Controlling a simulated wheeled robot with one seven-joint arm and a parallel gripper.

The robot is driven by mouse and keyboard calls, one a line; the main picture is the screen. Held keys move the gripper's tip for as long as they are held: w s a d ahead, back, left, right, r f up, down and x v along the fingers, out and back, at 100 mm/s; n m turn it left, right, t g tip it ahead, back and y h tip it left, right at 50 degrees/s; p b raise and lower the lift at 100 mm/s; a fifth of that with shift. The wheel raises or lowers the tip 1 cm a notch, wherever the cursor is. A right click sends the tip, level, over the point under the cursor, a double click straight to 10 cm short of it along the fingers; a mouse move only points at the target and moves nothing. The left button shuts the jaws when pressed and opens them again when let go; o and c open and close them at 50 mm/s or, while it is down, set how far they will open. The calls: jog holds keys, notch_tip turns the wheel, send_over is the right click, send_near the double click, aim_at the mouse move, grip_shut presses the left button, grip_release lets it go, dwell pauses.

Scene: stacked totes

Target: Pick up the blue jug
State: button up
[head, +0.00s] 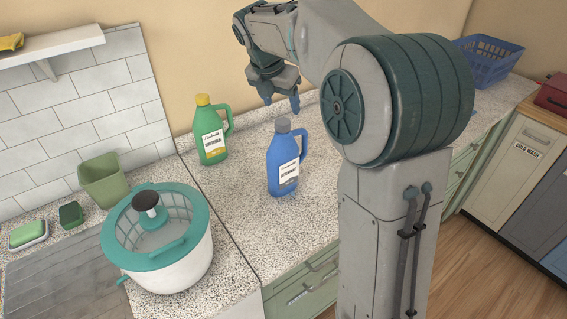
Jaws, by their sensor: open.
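The blue jug (283,166) stands upright on the speckled counter (240,215), right of the middle of its clear stretch. It has a grey cap, a white label and a handle on its right side. My gripper (281,103) is above and slightly behind the jug in the picture, with its blue-grey fingers pointing down. The fingers are apart, with nothing between them, and they do not appear to touch the jug. The exact depth gap between fingers and jug cannot be told.
A green jug with a yellow cap (211,140) stands left of the blue jug. A teal-rimmed white spinner (170,262), a green bin (103,180) and sponges are at left. A blue basket (487,62) is far right. Counter in front of the blue jug is clear.

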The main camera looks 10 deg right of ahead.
aim_at(283, 121)
jog(key=x, duration=0.3)
jog(key=f, duration=0.2)
jog(key=f+p, duration=0.1)
jog(key=f, duration=0.1)
jog(key=shift+w, duration=0.4)
jog(key=shift+w+d+f, duration=0.15)
jog(key=shift+f, duration=0.35)
grip_shut()
